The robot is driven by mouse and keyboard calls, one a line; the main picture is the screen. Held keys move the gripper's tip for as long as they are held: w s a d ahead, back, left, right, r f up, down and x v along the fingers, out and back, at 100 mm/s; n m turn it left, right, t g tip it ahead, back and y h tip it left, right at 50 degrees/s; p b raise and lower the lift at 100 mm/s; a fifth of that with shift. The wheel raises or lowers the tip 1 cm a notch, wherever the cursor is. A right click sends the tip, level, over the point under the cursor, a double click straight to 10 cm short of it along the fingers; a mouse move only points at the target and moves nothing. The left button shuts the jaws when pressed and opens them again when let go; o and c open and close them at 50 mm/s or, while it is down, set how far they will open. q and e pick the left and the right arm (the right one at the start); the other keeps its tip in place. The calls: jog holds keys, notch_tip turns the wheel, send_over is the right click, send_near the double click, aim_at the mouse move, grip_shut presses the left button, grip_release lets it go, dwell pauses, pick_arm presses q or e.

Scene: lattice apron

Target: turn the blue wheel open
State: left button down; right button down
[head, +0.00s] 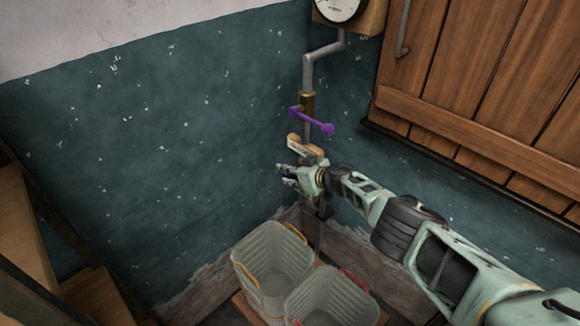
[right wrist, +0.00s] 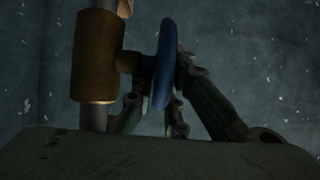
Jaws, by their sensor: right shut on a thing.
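The blue wheel (right wrist: 165,65) shows nearly edge-on in the right wrist view, on a short stem from a brass valve body (right wrist: 98,55) on a vertical pipe. My right gripper (head: 284,174) reaches in from the right at the pipe, low in the wall corner. In the right wrist view its fingers are around the wheel's rim, shut on it. The gripper and hand hide the wheel in the head view. How far the wheel is turned cannot be told. My left gripper is not in view.
A purple lever handle (head: 312,121) sits on the pipe just above, with a label tag (head: 304,148) below it. A gauge (head: 340,8) is at the top. A wooden shutter (head: 490,80) is at right, wooden steps (head: 22,235) at left.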

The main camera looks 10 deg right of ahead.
jog(key=shift+a+f+g+h, duration=0.15)
jog(key=shift+f+g+h, duration=0.1)
jog(key=shift+g+h, duration=0.2)
dwell(0.3)
jog(key=c, duration=2)
grip_release()
jog(key=shift+c, duration=0.2)
